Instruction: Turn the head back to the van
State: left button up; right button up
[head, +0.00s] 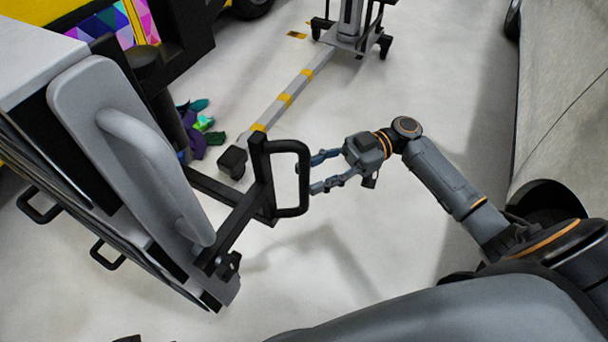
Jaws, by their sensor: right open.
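My right gripper (318,172) is open beside a black D-shaped handle (304,180), with one finger above the other. Its fingertips are close to the handle; I cannot tell whether they touch it. The handle belongs to a dark frame at the lower end of a cart (75,180) with a pale grey panel and a curved grey grip. A large grey vehicle body (570,90), possibly the van, shows at the right edge with a dark wheel arch; most of it is out of view. My left gripper is not in view.
A wheeled stand (350,35) stands at the top, with a yellow-striped beam (290,95) running along the floor from it. Crumpled purple and green scraps (198,128) lie by the cart. Pale floor (400,260) is clear between the cart and the grey vehicle.

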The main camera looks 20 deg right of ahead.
jog(key=shift+s+a, duration=0.1)
jog(key=shift+a, duration=1.2)
grip_shut()
